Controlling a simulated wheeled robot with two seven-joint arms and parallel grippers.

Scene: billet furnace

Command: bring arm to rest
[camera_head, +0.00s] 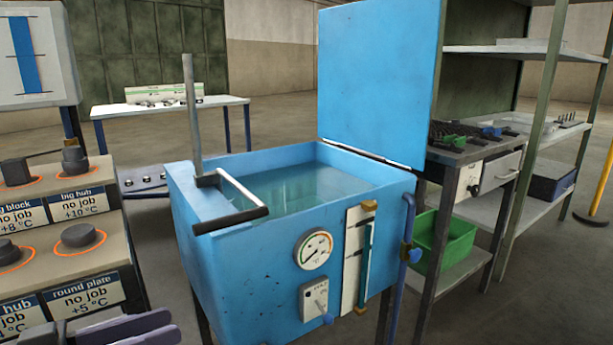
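My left gripper (128,331) shows only in part, as dull purple finger plates at the bottom left edge of the head view. It is low in front of the sign panels, left of the blue tank. Its fingertips are cut off or overlap, so I cannot tell whether it is open or shut, and I see nothing held in it. My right gripper is not in view.
A blue liquid-filled tank (243,255) with a raised lid (378,80) stands in the middle. Left is a stepped stand with labelled panels (86,297) and dark round parts. Right are a metal shelf (470,205) and green bin (455,240). A white table (165,108) stands behind.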

